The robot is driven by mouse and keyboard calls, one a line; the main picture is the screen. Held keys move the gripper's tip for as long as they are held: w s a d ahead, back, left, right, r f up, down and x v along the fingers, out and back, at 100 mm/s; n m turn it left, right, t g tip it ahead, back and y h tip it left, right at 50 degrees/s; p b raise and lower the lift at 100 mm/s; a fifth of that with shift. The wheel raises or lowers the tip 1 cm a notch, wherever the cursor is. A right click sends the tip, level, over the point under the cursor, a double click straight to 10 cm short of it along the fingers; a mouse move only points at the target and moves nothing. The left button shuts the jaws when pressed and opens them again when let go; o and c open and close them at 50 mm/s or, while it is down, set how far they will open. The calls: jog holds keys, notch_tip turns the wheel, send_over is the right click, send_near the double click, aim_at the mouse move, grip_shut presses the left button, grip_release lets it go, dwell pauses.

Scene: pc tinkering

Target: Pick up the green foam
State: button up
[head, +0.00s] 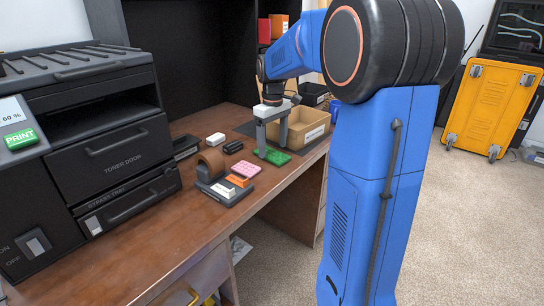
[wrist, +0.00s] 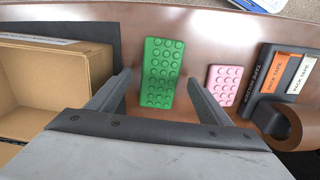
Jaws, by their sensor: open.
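The green foam (head: 273,155) is a flat rectangular block with rows of round studs, lying on the brown desk. In the wrist view the green foam (wrist: 161,72) lies between and just beyond the two fingers. My gripper (head: 270,143) is right over the foam, pointing down, open and empty. In the wrist view the fingers of my gripper (wrist: 164,92) are spread wide, one on each side of the foam; I cannot tell how high they are above the desk.
A pink studded block (wrist: 226,85) lies close beside the foam, with a tape dispenser (wrist: 288,90) past it. A cardboard box (head: 302,126) stands on the other side. A black printer (head: 90,130) fills the desk's left.

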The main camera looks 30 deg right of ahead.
jog(key=shift+f, duration=1.05)
jog(key=c, duration=1.1)
